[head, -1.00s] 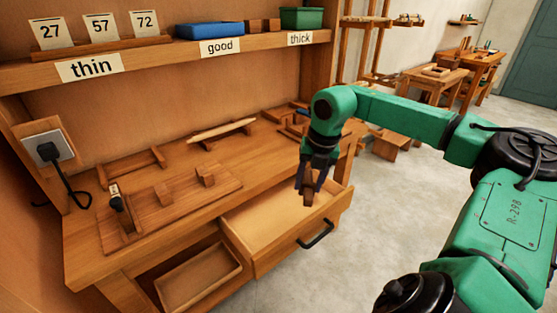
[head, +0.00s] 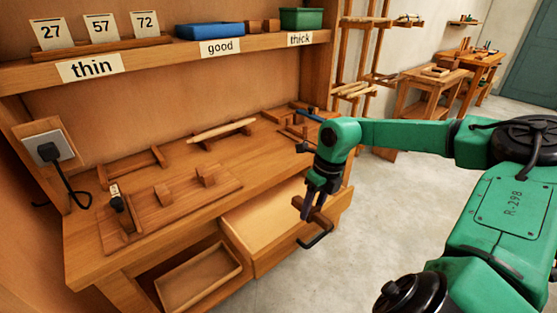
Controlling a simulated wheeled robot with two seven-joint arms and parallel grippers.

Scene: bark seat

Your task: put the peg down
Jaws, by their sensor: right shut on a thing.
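My right gripper (head: 316,193) is shut on a short brown wooden piece, the peg (head: 320,217), which shows partly below the fingers. The fingers hide the rest of it. In the picture the gripper is over the front right part of the open drawer (head: 265,225), just above its black handle (head: 316,239). I cannot tell how high the peg is above the drawer front. My left gripper is not in view.
The workbench (head: 85,240) carries a board with blocks (head: 170,200) and a pale stick (head: 222,130) on a cradle. An open tray (head: 200,280) sits below. The shelf above has a blue box (head: 208,31) and a green box (head: 302,18).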

